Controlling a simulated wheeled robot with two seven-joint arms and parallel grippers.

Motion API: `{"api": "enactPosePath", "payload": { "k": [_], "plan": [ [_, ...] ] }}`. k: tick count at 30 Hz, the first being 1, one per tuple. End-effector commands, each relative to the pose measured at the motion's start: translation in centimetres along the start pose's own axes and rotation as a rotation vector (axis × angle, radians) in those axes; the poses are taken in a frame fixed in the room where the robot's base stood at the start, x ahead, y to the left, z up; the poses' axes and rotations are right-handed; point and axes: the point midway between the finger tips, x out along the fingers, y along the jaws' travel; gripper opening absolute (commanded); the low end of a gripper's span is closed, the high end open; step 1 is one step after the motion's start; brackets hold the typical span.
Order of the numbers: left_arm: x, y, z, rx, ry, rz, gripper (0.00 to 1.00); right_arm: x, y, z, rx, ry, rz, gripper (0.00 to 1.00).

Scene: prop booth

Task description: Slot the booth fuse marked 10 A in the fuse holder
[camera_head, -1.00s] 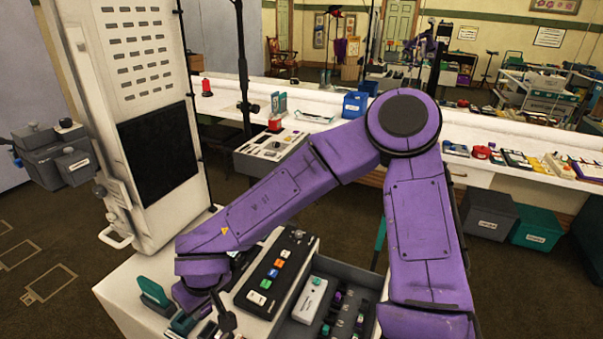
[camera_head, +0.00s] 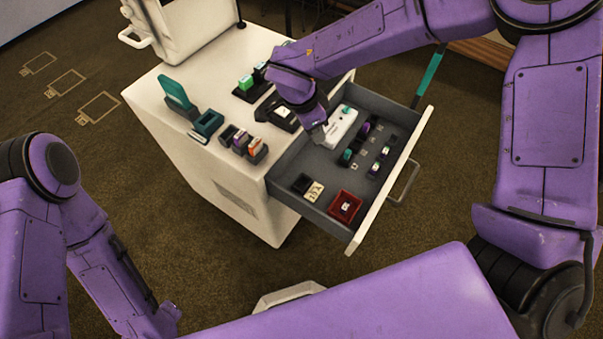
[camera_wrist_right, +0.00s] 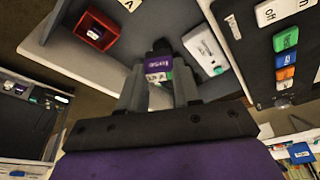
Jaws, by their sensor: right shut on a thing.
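In the right wrist view my right gripper (camera_wrist_right: 160,92) is shut on a small purple fuse (camera_wrist_right: 158,68) with a white and green band; I cannot read its rating. In the head view this gripper (camera_head: 318,138) is at the open drawer, beside a white block (camera_head: 342,124) with a teal button; the fuse is hidden there. Small dark pieces with purple, green and white parts (camera_head: 367,130) stand in rows in the drawer. I cannot tell which item is the fuse holder. My left arm is at lower left; its gripper does not show.
The open drawer (camera_head: 290,192) also holds a red tray (camera_head: 357,211) and a pale tile marked A (camera_head: 316,191). On the white cabinet top (camera_head: 150,92) stand a teal stand (camera_head: 174,91), a teal box (camera_head: 208,123) and dark holders (camera_head: 233,138). The drawer's front wall rises at right.

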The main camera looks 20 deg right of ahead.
Motion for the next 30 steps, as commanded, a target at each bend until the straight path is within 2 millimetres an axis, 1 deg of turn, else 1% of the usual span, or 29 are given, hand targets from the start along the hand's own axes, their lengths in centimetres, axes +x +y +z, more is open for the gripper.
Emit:
{"api": "enactPosePath", "payload": {
  "k": [1,3,6,9,10,13,17,27,30],
  "plan": [
    [3.1,0.3,1.3,0.0,0.0,0.0,0.43,3.4,0.1,1.6,0.163,-0.001,0.049,0.04],
    [4.8,0.5,2.0,0.001,0.0,0.001,0.43,5.3,0.4,3.2,0.404,-0.002,0.117,0.04],
    [6.5,0.6,2.7,0.001,0.0,0.001,0.43,7.1,0.8,5.0,0.685,-0.004,0.194,0.04],
    [7.5,0.7,3.1,0.001,0.0,0.001,0.43,8.2,1.1,6.2,0.877,-0.004,0.247,0.04],
    [7.7,0.7,3.2,0.001,0.0,0.001,0.43,8.3,1.2,6.5,0.917,-0.004,0.258,0.04],
    [8.0,0.8,3.3,0.001,0.0,0.001,0.43,8.6,1.3,7.0,0.997,-0.004,0.278,0.04],
    [8.3,0.8,3.4,0.001,0.0,0.001,0.43,8.9,1.3,7.1,1.014,-0.003,0.281,0.04],
    [11.3,1.1,4.7,0.001,0.0,0.001,0.43,11.7,1.3,7.9,1.01,-0.004,0.278,0.04],
    [11.8,1.1,4.9,0.001,0.0,0.001,0.43,12.1,1.3,8.0,1.01,-0.004,0.278,0.04]
  ]
}}
